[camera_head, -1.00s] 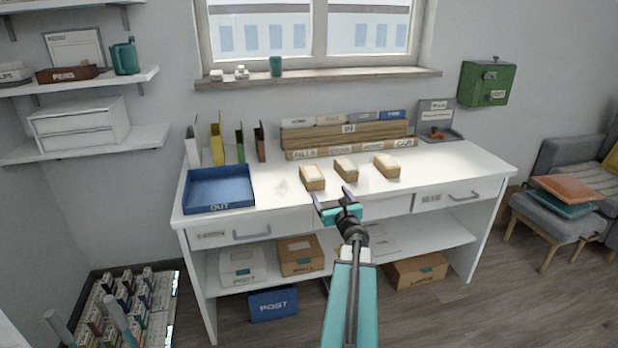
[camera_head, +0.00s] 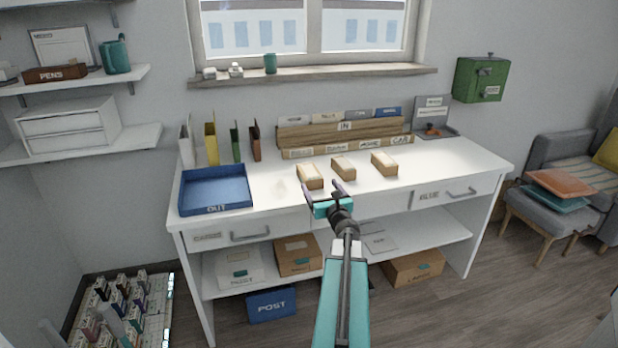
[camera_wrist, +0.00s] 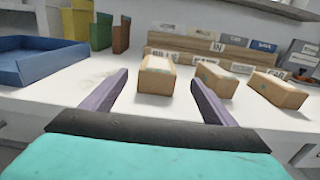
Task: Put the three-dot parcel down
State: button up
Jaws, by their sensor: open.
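Three small tan parcels stand in a row on the white desk (camera_head: 270,200): a left one (camera_head: 310,177), a middle one (camera_head: 343,168) and a right one (camera_head: 384,164). No dots are legible, so I cannot tell which is the three-dot parcel. My gripper (camera_head: 322,187) is open and empty at the desk's front edge, just in front of the left parcel. In the wrist view the left parcel (camera_wrist: 157,80) appears between the spread purple fingers, beyond them. The middle parcel (camera_wrist: 214,81) and right parcel (camera_wrist: 277,91) are to the right.
A blue OUT tray (camera_head: 216,208) is at the desk's left. Upright folders (camera_head: 211,145) and a wooden IN sorter (camera_head: 340,136) line the back. Boxes (camera_head: 298,258) sit on the lower shelf. The desk's right end is clear.

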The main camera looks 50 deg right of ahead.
send_near(310, 170)
jog(key=shift+x, duration=2.3)
jog(key=shift+w+d+p, duration=0.1)
jog(key=shift+p, duration=0.2)
jog(key=shift+p+x, duration=0.35)
jog(key=shift+x, duration=2.1)
jog(key=shift+f, duration=0.15)
jog(key=c, duration=1.4)
